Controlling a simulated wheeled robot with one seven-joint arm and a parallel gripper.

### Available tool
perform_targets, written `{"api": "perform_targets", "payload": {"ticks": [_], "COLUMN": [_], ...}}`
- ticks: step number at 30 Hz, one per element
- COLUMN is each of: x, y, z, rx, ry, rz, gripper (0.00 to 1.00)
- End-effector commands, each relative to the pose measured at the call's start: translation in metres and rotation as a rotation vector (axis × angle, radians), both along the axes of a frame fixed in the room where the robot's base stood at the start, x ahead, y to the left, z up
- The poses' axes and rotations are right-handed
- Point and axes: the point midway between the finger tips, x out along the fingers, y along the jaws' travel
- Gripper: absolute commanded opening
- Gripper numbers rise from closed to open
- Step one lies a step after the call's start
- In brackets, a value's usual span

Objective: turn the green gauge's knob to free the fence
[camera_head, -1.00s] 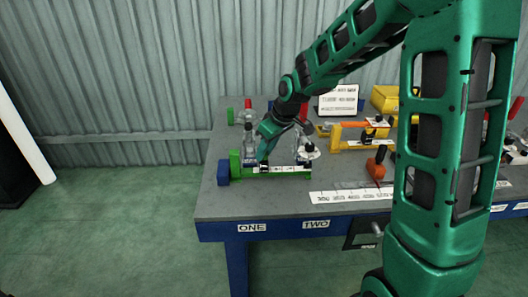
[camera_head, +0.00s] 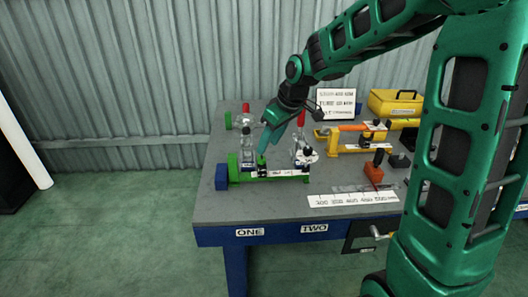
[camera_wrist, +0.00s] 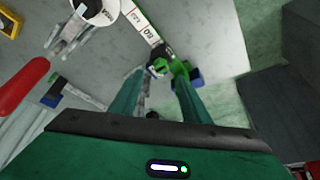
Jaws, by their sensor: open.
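The green gauge (camera_head: 288,180) lies near the table's left front, with a white marked scale along it and an upright green end piece (camera_head: 234,166). A dark slider (camera_head: 262,174) sits on the scale near that end, with a small green knob (camera_head: 261,160) on top. The knob also shows in the wrist view (camera_wrist: 160,66). My gripper (camera_head: 265,148) is open and points down just above the knob. In the wrist view its fingertips (camera_wrist: 160,79) lie either side of the knob's line. I cannot tell whether they touch it.
A blue block (camera_head: 221,177) stands at the gauge's left end. Clear bottle-like items (camera_head: 247,148) stand behind it. A yellow-orange gauge (camera_head: 352,138) and an orange block with a dark handle (camera_head: 374,170) are to the right. The table front before the gauge is clear.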

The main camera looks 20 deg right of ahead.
Motion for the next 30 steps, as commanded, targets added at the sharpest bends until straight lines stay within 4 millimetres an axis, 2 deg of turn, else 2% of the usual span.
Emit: {"api": "perform_targets", "payload": {"ticks": [3,9,25,28,30], "x": [-0.006,-0.012,-0.013,-0.023,-0.041], "y": [-0.004,-0.007,-0.009,-0.018,-0.034], "z": [0.019,0.034,0.036,0.037,0.037], "rx": [-0.001,0.0,-0.001,-0.008,-0.019], "ry": [-0.003,0.0,0.002,0.014,0.038], "rz": [-0.001,0.0,-0.003,-0.038,-0.099], "gripper": [0.43,0.43,0.43,0.43,0.43]}}
